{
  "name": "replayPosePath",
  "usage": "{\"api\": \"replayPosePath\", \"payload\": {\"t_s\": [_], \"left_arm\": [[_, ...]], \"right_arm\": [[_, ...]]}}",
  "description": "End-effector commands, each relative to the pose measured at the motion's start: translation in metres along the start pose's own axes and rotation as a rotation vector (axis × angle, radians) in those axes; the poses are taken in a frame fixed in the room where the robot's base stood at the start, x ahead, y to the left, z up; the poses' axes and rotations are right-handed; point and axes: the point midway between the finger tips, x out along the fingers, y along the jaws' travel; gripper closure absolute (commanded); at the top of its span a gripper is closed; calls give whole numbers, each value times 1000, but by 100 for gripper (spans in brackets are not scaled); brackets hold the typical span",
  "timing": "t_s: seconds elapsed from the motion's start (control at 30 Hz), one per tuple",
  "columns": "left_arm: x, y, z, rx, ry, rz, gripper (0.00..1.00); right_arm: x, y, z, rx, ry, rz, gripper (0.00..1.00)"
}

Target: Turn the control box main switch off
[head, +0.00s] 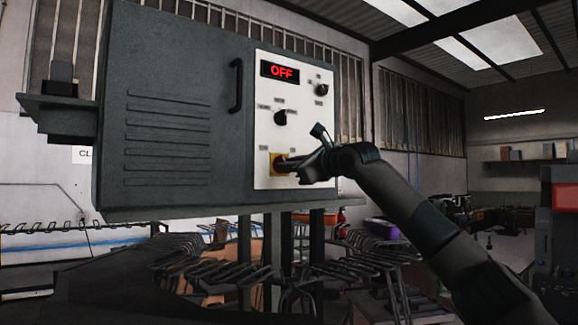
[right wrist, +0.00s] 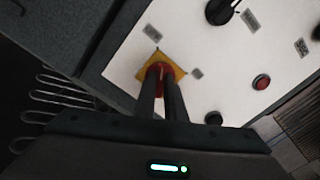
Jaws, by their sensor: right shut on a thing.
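The control box (head: 175,110) is a dark grey cabinet with a white control panel (head: 264,95) on its right part. The red display (head: 282,72) at the panel's top reads OFF. The main switch is a red knob on a yellow square plate (head: 276,164) at the panel's lower left; it also shows in the right wrist view, with its yellow plate (right wrist: 177,74) turned in the picture. My right gripper (head: 288,165) is shut on the red knob (right wrist: 160,72), whose middle is partly hidden by the fingers. My left gripper is not in view.
Two black knobs (head: 321,90) (head: 280,117) sit higher on the panel. A red button (right wrist: 261,82) and a black button (right wrist: 213,118) show in the right wrist view. A black handle (head: 236,85) juts from the cabinet door. Wire racks (head: 215,270) stand below the box.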

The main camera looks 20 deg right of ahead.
Motion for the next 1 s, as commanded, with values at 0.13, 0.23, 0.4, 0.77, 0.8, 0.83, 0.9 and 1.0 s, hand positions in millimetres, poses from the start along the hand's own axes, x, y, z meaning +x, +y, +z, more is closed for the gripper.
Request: {"api": "replayPosePath", "payload": {"t_s": [0.13, 0.23, 0.4, 0.77, 0.8, 0.83, 0.9, 1.0], "left_arm": [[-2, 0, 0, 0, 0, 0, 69], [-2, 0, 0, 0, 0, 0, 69], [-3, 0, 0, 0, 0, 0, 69], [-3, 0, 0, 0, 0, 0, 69], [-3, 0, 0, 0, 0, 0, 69], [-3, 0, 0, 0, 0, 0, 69], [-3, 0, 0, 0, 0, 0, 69], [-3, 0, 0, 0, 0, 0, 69]], "right_arm": [[0, 0, 0, -104, 1, 1, 100], [0, 0, 0, -159, 1, 1, 100], [0, 0, 0, -218, 1, 1, 100], [0, 1, -1, -243, 1, 1, 100], [0, 1, -1, -243, 1, 1, 100], [0, 1, -1, -243, 1, 1, 100], [0, 1, -1, -243, 1, 1, 100], [0, 0, -1, -242, 1, 1, 71]]}}
